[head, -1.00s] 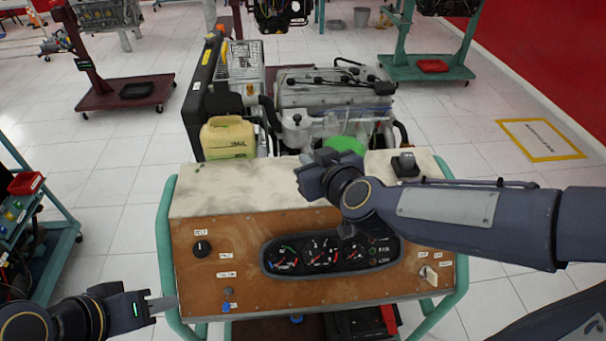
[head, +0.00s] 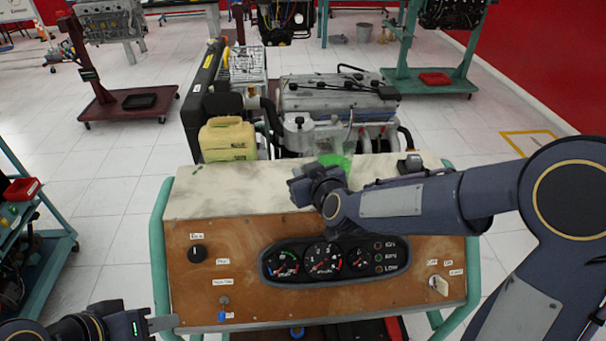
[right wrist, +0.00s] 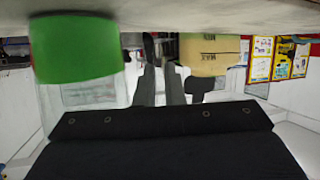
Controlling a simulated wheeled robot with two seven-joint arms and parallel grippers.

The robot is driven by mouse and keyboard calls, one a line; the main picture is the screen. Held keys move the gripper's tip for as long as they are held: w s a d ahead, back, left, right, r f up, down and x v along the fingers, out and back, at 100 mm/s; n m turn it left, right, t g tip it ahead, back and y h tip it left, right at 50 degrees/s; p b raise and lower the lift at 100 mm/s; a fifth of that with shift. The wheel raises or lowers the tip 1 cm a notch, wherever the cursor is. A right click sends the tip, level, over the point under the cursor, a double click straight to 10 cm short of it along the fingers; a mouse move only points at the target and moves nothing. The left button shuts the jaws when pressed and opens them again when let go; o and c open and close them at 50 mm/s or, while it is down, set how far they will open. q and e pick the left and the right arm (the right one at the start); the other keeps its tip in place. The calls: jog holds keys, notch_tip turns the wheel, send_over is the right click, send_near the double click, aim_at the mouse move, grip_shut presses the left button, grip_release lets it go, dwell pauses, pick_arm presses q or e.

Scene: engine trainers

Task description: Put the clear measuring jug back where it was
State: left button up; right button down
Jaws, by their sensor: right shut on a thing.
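The clear measuring jug with green liquid (head: 334,162) is just behind my right gripper, near the back edge of the bench top, partly hidden by the hand. The right wrist view, which is upside down, shows its green liquid (right wrist: 75,48) and clear wall beside my fingers. My right gripper (right wrist: 160,72) is shut on the jug; the exact grip point is unclear. In that view the jug looks about upright, close to the pale bench top; I cannot tell whether it touches. My left gripper (head: 162,323) is low at the left of the panel, holding nothing visible; its jaw gap is unclear.
The pale bench top (head: 225,195) is mostly clear on the left. A yellow container (head: 228,139) and the engine (head: 335,100) stand behind it. A small black box (head: 410,164) sits at the right, near my right arm. The gauge panel (head: 320,260) faces me.

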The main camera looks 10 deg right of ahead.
jog(key=shift+f, duration=0.15)
jog(key=c, duration=1.5)
grip_release()
jog(key=shift+c, duration=0.2)
jog(key=shift+r, duration=0.25)
jog(key=shift+s+r, duration=0.1)
jog(key=shift+s, duration=0.2)
jog(key=s+d+r+m+g+y+p, duration=0.15)
jog(key=s+d, duration=0.25)
jog(key=s, duration=0.4)
jog(key=s+d+r+g, duration=0.1)
jog(key=s+d+r, duration=0.25)
jog(key=s, duration=0.45)
jog(key=s+d+f+m+g+h, duration=0.1)
jog(key=s+d+f+m+g, duration=0.1)
jog(key=s, duration=0.5)
jog(key=s+d+f+m+g+h, duration=0.1)
jog(key=s+d+f+m+g, duration=0.1)
jog(key=s+d, duration=0.3)
jog(key=shift+s+d+f+g, duration=0.2)
jog(key=shift+s+f+g, duration=0.35)
jog(key=shift+s, duration=0.5)
